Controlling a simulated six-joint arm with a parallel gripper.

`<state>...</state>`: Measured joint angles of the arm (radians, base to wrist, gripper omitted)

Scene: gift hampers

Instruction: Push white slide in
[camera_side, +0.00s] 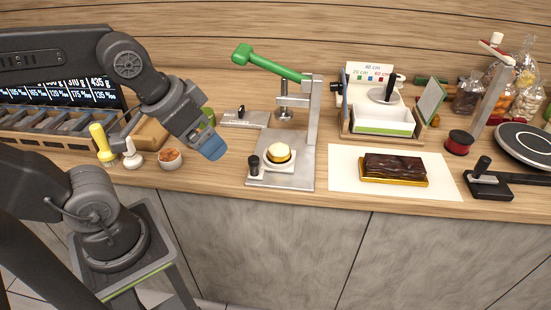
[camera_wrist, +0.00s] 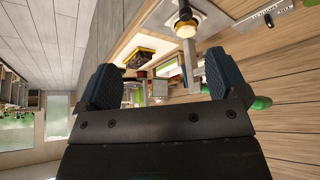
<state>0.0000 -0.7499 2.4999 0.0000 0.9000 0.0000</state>
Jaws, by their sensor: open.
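A small white slide (camera_side: 281,167) lies on the grey base plate of a press, toward its front. A round cream-and-yellow piece (camera_side: 279,152) sits on it, and a black knob (camera_side: 254,165) stands at its left. The press ram (camera_side: 284,112) hangs behind the slide, below the raised green lever (camera_side: 265,62). The round piece (camera_wrist: 185,22) also shows at the top of the wrist view. My gripper (camera_side: 212,146) is left of the press, above the counter and apart from the slide. In the wrist view its blue fingers (camera_wrist: 158,75) are spread with nothing between them.
A chocolate slab (camera_side: 394,168) lies on a white sheet (camera_side: 342,190) right of the press. A small bowl (camera_side: 170,158), a yellow-handled tool (camera_side: 102,143) and a white-handled one (camera_side: 131,153) stand at left. A labelled metal plate (camera_side: 243,118) lies behind my gripper.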

